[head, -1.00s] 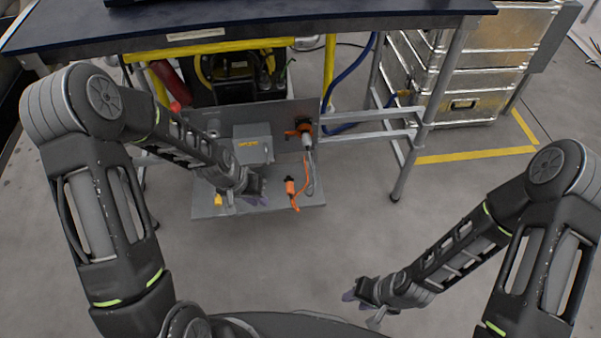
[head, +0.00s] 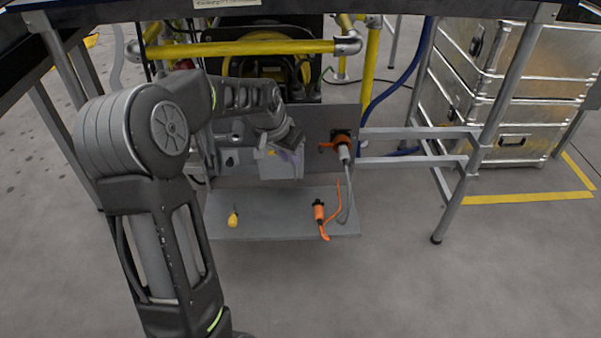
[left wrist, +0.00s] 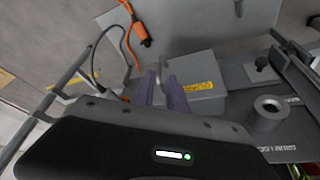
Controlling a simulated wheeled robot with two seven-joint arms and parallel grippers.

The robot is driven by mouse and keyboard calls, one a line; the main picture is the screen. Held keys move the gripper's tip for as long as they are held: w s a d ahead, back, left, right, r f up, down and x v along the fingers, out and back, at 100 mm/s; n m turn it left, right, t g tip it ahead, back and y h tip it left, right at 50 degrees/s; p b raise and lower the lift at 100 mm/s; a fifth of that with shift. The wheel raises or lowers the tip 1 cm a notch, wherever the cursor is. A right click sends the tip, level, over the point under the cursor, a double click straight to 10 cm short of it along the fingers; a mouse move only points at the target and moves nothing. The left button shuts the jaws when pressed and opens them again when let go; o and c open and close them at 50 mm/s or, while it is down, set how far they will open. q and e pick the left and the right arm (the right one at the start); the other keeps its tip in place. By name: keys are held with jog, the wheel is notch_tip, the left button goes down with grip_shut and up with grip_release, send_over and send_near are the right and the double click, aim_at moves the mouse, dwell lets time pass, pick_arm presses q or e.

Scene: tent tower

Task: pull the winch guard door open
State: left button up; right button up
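The winch guard door appears to be the front of a small grey box (head: 280,166) on the upright grey panel. In the left wrist view the grey box (left wrist: 200,78) has a yellow label, with a pale metal piece, perhaps its handle (left wrist: 162,68), beside it. My left gripper (head: 291,155) is at the box's front. In the left wrist view, its purple fingers (left wrist: 161,88) stand apart with the pale piece between or just beyond their tips. I cannot tell if they touch it. The box looks closed. My right gripper is out of view.
An orange connector (head: 319,210) with a cord and a yellow piece (head: 233,218) lie on the grey shelf (head: 270,228). An orange-handled fitting (head: 340,142) is right of the box. Yellow rails (head: 240,48) cross above. Metal cases (head: 520,90) stand right; the floor in front is clear.

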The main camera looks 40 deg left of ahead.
aim_at(296, 177)
pick_arm(q)
jog(key=shift+f, duration=0.1)
jog(key=b+x, duration=0.3)
jog(key=x, duration=0.4)
jog(key=shift+w+f, duration=0.15)
jog(key=shift+f, duration=0.2)
jog(key=shift+c, duration=0.6)
grip_shut()
dwell(0.5)
